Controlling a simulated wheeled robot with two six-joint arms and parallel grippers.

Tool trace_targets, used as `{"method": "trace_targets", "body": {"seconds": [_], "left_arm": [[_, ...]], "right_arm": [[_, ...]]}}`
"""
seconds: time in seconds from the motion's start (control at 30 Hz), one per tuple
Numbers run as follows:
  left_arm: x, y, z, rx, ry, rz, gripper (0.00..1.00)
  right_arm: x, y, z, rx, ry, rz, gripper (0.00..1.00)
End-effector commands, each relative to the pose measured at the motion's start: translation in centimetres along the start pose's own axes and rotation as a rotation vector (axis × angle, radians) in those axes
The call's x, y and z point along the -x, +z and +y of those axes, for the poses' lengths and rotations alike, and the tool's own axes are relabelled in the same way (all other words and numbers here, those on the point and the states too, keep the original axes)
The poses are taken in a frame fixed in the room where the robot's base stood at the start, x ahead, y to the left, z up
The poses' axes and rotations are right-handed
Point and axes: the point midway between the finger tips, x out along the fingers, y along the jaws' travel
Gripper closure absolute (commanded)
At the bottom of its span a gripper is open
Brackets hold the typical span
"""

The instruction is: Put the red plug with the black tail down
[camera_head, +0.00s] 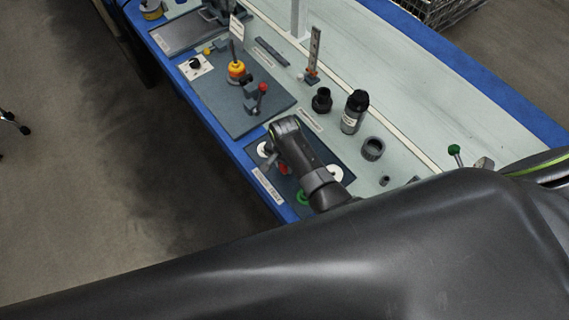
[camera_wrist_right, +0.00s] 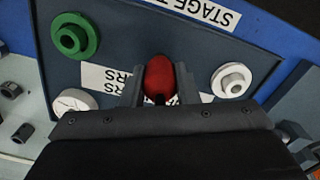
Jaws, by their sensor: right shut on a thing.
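The red plug (camera_wrist_right: 158,73) is between the two fingers of my right gripper (camera_wrist_right: 158,88) in the right wrist view, with its rounded red end facing away from the wrist. A bit of its black tail shows below the red part, towards the palm. The gripper is shut on it over the dark blue mat (camera_wrist_right: 190,38); I cannot tell whether the plug touches the mat. In the head view a patch of red (camera_head: 284,169) shows beside the right wrist, and the fingers are mostly hidden. My left gripper is not in view.
On the mat are a green ring (camera_wrist_right: 74,36), a white ring (camera_wrist_right: 231,79) and another white round piece (camera_wrist_right: 73,102). A board with a red-knobbed lever (camera_head: 262,88) lies beyond.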

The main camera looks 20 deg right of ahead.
Motion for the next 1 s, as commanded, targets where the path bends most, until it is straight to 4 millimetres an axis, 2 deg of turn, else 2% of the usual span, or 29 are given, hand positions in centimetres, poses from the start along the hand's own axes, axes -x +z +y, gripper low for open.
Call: {"method": "trace_targets", "body": {"seconds": [0.23, 0.27, 0.43, 0.8, 1.0], "left_arm": [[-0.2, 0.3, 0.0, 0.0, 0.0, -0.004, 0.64], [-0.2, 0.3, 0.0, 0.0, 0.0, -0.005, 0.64], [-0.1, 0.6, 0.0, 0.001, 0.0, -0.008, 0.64], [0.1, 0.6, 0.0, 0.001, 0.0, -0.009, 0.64], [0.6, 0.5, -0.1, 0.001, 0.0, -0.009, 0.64]], "right_arm": [[-0.3, 0.0, 0.0, 0.0, 0.0, 0.0, 1.0], [-0.3, 0.0, 0.0, 0.0, 0.0, 0.0, 0.71], [-0.3, 0.0, 0.0, 0.0, 0.0, 0.0, 0.51], [0.3, 0.0, 0.0, 0.0, 0.0, 0.0, 0.51], [3.0, 0.0, -0.1, -0.001, -0.003, 0.002, 0.51]]}}
